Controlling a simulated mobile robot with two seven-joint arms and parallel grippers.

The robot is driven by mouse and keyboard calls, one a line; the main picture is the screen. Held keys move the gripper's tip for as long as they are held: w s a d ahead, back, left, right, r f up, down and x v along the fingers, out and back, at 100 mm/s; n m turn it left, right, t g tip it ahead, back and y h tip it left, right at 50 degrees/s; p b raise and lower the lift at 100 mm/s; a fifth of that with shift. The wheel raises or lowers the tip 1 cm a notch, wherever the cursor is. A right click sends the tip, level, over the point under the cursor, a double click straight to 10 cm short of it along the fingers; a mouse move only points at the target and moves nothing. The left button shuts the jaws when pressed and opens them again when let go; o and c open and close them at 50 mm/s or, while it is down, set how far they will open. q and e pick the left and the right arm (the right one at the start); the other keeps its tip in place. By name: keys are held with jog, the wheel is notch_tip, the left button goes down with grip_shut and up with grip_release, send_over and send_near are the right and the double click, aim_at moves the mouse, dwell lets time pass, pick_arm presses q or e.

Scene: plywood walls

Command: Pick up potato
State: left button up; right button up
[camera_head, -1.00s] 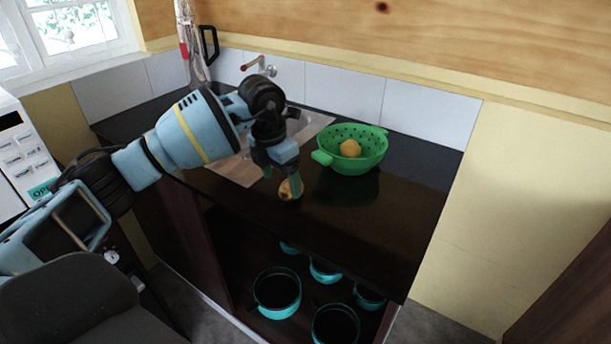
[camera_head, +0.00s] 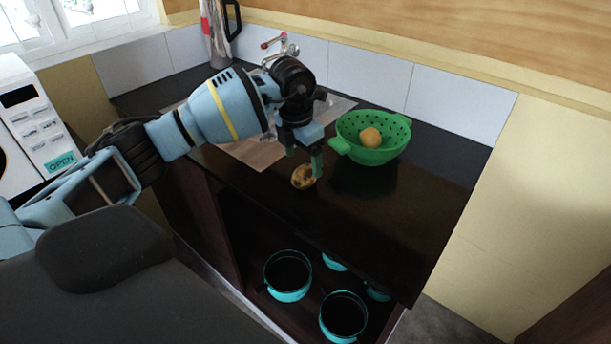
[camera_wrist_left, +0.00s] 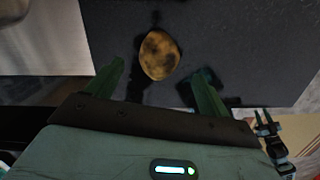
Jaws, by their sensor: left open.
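A brown potato with dark patches (camera_head: 303,177) lies on the black counter (camera_head: 400,210) near its front edge. My left gripper (camera_head: 306,168) points down right at the potato, with one green finger in front of part of it. In the left wrist view the potato (camera_wrist_left: 159,55) shows between and just beyond the two green fingertips of the open left gripper (camera_wrist_left: 158,80). No grip on it shows. A second, yellowish round item (camera_head: 370,137) sits in a green colander (camera_head: 376,156) to the right.
The metal sink (camera_head: 256,152) with a red-handled tap (camera_head: 283,44) is behind my left arm. Teal pots (camera_head: 288,276) stand in the open space under the counter. A microwave (camera_head: 30,120) is at the left. The counter right of the potato is clear.

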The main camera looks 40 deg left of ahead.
aim_at(305, 169)
pick_arm(q)
jog(key=shift+w+f, duration=0.2)
jog(key=shift+f, duration=1)
jog(key=shift+w+f, duration=0.2)
jog(key=shift+f, duration=0.95)
jog(key=c, duration=1.1)
